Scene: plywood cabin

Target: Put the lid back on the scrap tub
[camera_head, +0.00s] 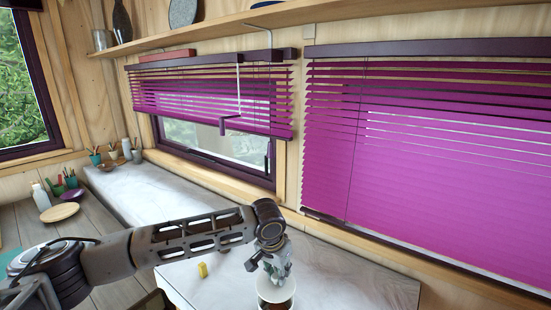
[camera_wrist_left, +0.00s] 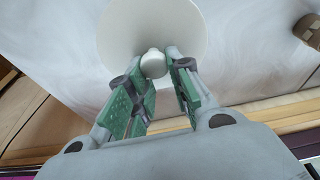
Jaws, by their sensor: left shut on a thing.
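My left gripper (camera_head: 276,272) points down over the white marbled counter. In the left wrist view its green-padded fingers (camera_wrist_left: 160,90) are shut on the round knob (camera_wrist_left: 153,63) of a white disc-shaped lid (camera_wrist_left: 190,35). The lid also shows as a pale round shape (camera_head: 277,292) under the gripper in the head view. Something brownish shows just below the lid at the bottom edge of the head view; I cannot tell whether it is the scrap tub or whether the lid touches it. My right gripper is not in view.
A small yellow block (camera_head: 202,269) lies on the counter left of the gripper. Purple blinds (camera_head: 430,160) hang behind the counter. Cups (camera_head: 96,156), bottles and a tan plate (camera_head: 60,212) stand at the far left. The counter right of the gripper (camera_head: 360,285) is clear.

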